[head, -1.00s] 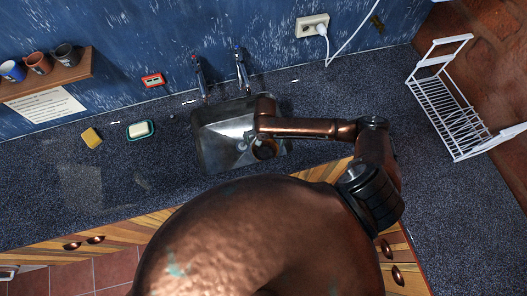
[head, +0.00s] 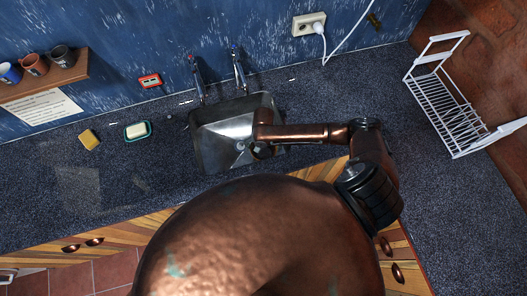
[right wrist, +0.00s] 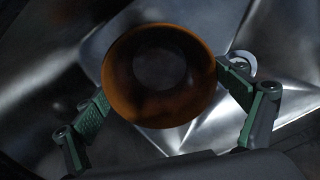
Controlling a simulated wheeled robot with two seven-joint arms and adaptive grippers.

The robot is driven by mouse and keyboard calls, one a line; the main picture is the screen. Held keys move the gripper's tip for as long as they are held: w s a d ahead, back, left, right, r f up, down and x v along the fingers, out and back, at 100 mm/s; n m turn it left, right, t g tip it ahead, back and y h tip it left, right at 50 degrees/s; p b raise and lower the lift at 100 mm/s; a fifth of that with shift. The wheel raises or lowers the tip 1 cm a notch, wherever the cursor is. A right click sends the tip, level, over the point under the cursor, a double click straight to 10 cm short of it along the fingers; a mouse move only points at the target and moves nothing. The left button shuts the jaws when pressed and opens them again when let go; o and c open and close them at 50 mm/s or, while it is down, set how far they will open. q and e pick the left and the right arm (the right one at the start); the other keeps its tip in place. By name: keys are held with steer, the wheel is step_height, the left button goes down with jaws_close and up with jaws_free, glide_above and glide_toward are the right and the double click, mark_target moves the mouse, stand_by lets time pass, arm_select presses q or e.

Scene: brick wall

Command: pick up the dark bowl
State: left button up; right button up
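The dark bowl (right wrist: 158,100), round and brown-orange with a dark inside, is in the metal sink (head: 213,142). In the right wrist view it fills the middle of the picture, and I look down into it. My right gripper (right wrist: 162,84) is spread wide, with one green-padded finger on each side of the bowl. The fingertips are close to its rim; I cannot tell whether they touch it. In the head view my right arm reaches over the sink and hides most of the bowl. My left gripper is not in view.
Two taps (head: 239,70) stand behind the sink. A soap dish (head: 138,131) and a yellow sponge (head: 89,139) lie left of it. A white dish rack (head: 445,100) stands at the right. The counter between sink and rack is clear.

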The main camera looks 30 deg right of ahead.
steer(key=c, duration=0.8)
steer(key=shift+o, duration=0.2)
